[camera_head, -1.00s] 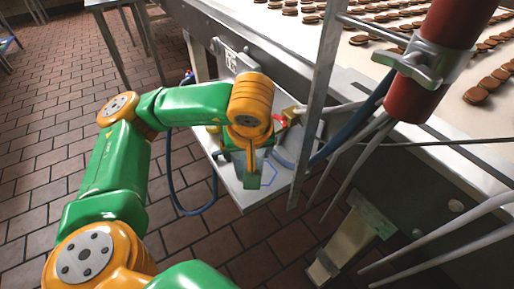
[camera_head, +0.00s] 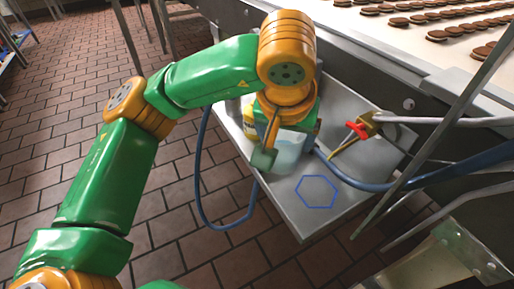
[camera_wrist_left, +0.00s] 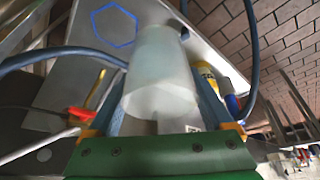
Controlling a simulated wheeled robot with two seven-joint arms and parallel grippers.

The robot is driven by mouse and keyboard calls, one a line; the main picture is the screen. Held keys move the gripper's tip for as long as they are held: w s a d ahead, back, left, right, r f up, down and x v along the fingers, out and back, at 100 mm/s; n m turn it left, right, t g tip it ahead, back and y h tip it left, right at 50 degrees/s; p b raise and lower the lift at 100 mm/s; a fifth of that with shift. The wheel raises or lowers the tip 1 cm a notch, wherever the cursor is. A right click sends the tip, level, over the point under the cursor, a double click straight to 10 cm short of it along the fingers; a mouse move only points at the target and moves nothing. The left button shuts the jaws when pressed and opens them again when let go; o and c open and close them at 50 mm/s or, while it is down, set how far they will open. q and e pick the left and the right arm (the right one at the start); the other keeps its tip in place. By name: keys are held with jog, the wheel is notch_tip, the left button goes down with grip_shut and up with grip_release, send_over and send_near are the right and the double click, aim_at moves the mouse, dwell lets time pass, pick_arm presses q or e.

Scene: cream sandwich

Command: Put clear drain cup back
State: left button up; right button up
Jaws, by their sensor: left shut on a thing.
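A clear, slightly bluish cup (camera_head: 290,152) is in the grasp of my left gripper (camera_head: 284,146), over the metal shelf (camera_head: 345,203) beside the machine. In the left wrist view the cup (camera_wrist_left: 158,72) stands out between the two fingers of the gripper (camera_wrist_left: 165,100), which is shut on it. A blue hexagon outline (camera_head: 316,191) is marked on the shelf, to the right of and nearer than the cup. It also shows in the wrist view (camera_wrist_left: 115,24). I cannot tell whether the cup's base touches the shelf. My right gripper is not in view.
A brass valve with a red handle (camera_head: 356,130) sits right of the cup. A yellow bottle (camera_head: 250,122) stands behind my arm. Sandwich cookies (camera_head: 438,35) lie on the belt.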

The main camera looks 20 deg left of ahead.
pick_arm(q)
jog(key=w+a+f, duration=0.1)
jog(key=w+f, duration=0.1)
jog(key=w+a+f, duration=0.1)
jog(key=w+f, duration=0.1)
jog(key=w, duration=0.1)
jog(key=w+a+f, duration=0.1)
jog(key=w+f, duration=0.2)
jog(key=shift+a+b, duration=0.25)
jog(key=shift+b, duration=0.05)
jog(key=f, duration=0.4)
jog(key=shift+w+a+b, duration=0.15)
jog(key=shift+w+b, duration=0.1)
jog(key=shift+b, duration=0.15)
jog(key=shift+f, duration=0.2)
jog(key=o, duration=1.3)
jog(key=shift+r, duration=0.1)
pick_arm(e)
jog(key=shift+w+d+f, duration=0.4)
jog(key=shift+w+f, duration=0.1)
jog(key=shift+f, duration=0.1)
